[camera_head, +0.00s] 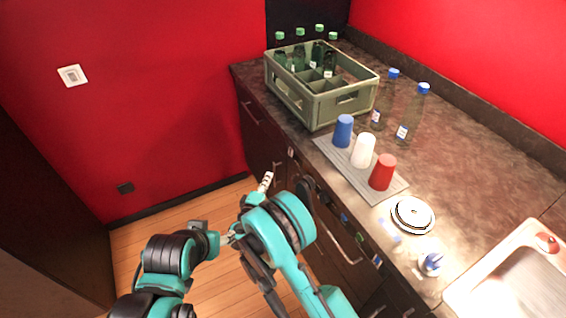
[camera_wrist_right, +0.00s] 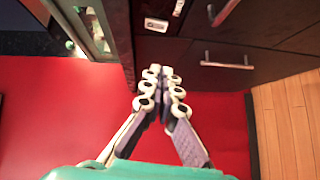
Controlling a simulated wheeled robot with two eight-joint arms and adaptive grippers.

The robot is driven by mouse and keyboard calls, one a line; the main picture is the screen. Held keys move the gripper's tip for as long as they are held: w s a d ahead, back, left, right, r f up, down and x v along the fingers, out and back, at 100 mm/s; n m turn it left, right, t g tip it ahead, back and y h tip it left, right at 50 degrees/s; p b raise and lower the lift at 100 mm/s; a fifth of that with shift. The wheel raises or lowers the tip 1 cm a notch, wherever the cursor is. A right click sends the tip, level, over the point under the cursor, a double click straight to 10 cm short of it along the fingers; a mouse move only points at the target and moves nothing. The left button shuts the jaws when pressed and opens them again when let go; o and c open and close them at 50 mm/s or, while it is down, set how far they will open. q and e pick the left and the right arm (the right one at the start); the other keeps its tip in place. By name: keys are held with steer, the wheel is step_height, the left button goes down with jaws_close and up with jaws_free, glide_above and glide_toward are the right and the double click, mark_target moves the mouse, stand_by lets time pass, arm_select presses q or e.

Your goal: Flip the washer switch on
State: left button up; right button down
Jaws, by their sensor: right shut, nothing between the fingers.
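A small white switch plate (camera_head: 291,153) sits on the dark front just below the counter's edge; I take it for the washer switch. In the right wrist view the white plate (camera_wrist_right: 156,25) is ahead of the fingertips, a little left. Whether it is on or off is too small to tell. My right gripper (camera_head: 266,181) is in front of the cabinets, left of and below the plate, apart from it. Its fingers (camera_wrist_right: 160,72) are together and empty. My left gripper (camera_head: 230,238) is low over the floor, partly hidden by the right arm; its fingers are unclear.
A bottle crate (camera_head: 322,110) stands on the counter (camera_head: 462,137) above the plate. Blue, white and red cups stand on a mat (camera_head: 340,160). Drawer handles (camera_wrist_right: 226,65) stick out near the fingers. Another white switch (camera_head: 72,75) is on the red wall.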

steer(key=b, duration=0.3)
glide_toward(291, 151)
steer(key=w+a+f, duration=0.2)
steer(key=w+a, duration=0.1)
steer(key=w, duration=0.2)
steer(key=shift+w+d+f+b, duration=0.15)
steer(key=shift+w+d+b, duration=0.15)
steer(key=shift+d, duration=0.3)
steer(key=shift+w+d+f+b, duration=0.15)
steer(key=shift+w+d, duration=0.1)
steer(key=shift+d, duration=0.3)
steer(key=shift+w+d+f+b, duration=0.1)
steer(key=shift+w+d+b, duration=0.2)
steer(key=shift+d, duration=0.3)
steer(key=shift+w+d+f, duration=0.15)
steer(key=shift+d, duration=0.15)
